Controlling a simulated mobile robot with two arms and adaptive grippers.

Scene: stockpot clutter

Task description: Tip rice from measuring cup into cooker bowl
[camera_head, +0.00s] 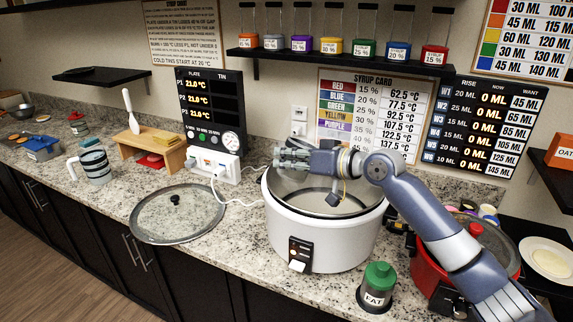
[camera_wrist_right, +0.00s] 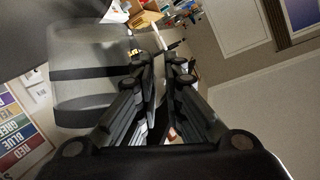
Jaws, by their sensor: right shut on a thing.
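The white rice cooker (camera_head: 318,238) stands open on the counter, its bowl (camera_head: 300,198) showing inside the rim. My right gripper (camera_head: 286,157) reaches in from the right and is level above the bowl's back left part. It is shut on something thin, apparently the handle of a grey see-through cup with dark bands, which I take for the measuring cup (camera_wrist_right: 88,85). The cup shows large beside the fingers (camera_wrist_right: 158,68) in the wrist view. In the head view it is hard to tell from the gripper. I cannot see rice. My left gripper is out of view.
A glass lid (camera_head: 160,218) lies left of the cooker. A green-capped jar (camera_head: 377,284) and a red pot (camera_head: 432,262) stand at the right. A white cable runs behind the lid.

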